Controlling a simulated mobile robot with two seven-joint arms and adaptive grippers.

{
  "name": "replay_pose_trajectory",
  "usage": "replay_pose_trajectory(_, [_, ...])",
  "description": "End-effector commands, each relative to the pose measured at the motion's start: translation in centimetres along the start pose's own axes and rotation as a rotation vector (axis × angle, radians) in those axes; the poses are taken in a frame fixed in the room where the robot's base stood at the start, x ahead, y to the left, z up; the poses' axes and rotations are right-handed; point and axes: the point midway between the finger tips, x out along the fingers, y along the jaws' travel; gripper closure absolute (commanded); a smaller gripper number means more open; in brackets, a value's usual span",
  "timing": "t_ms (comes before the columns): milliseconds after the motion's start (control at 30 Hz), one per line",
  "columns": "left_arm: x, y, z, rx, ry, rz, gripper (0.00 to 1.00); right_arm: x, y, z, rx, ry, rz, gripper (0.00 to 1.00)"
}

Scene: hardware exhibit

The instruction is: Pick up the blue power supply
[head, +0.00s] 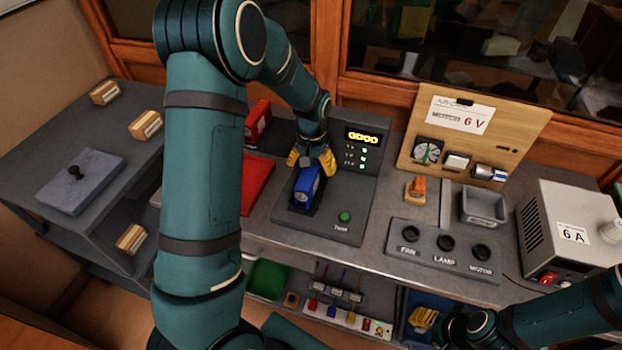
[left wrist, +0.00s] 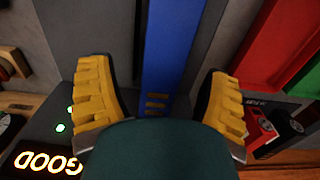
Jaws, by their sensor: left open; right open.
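The blue power supply (head: 307,186) sits in a dark slot on the grey test panel (head: 345,215), below a lit display reading GOOD. My left gripper (head: 312,162) is open just above and behind it, with yellow fingers on either side. In the left wrist view the blue power supply (left wrist: 170,60) lies between the two open yellow fingertips (left wrist: 160,95), with a visible gap to each. Its lower end there is hidden by the gripper's palm. My right gripper (head: 423,318) is open low at the front, by a lower shelf.
A red tray (head: 258,185) and a red power supply (head: 257,122) are left of the panel. A board labelled MOTOR 6 V (head: 470,135) stands at the back right.

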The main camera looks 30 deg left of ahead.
Motion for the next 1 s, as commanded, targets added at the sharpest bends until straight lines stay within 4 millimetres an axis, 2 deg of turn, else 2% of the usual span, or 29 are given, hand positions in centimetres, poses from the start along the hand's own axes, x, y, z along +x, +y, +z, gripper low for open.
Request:
replay_pose_trajectory(333, [4.5, -0.3, -0.2, 0.001, -0.003, 0.000, 0.22, 0.8, 0.3, 0.4, -0.002, -0.008, -0.001, 0.53])
replay_pose_trajectory(600, [4.9, -0.3, -0.2, 0.000, 0.000, 0.000, 0.22, 0.8, 0.3, 0.4, -0.002, -0.009, -0.001, 0.53])
replay_pose_trajectory(633, [4.9, -0.3, -0.2, 0.000, 0.000, 0.000, 0.25, 0.8, 0.3, 0.4, -0.002, -0.009, -0.001, 0.53])
replay_pose_trajectory(833, [4.9, -0.3, -0.2, 0.000, 0.000, 0.000, 0.95, 0.8, 0.3, 0.4, -0.002, -0.009, -0.001, 0.53])
replay_pose_trajectory(867, [4.9, -0.3, -0.2, 0.000, 0.000, 0.000, 1.00, 0.8, 0.3, 0.4, -0.002, -0.009, -0.001, 0.53])
replay_pose_trajectory(1000, [5.0, -0.3, -0.2, 0.000, -0.001, 0.000, 1.00, 0.8, 0.3, 0.4, -0.002, -0.009, -0.001, 0.53])
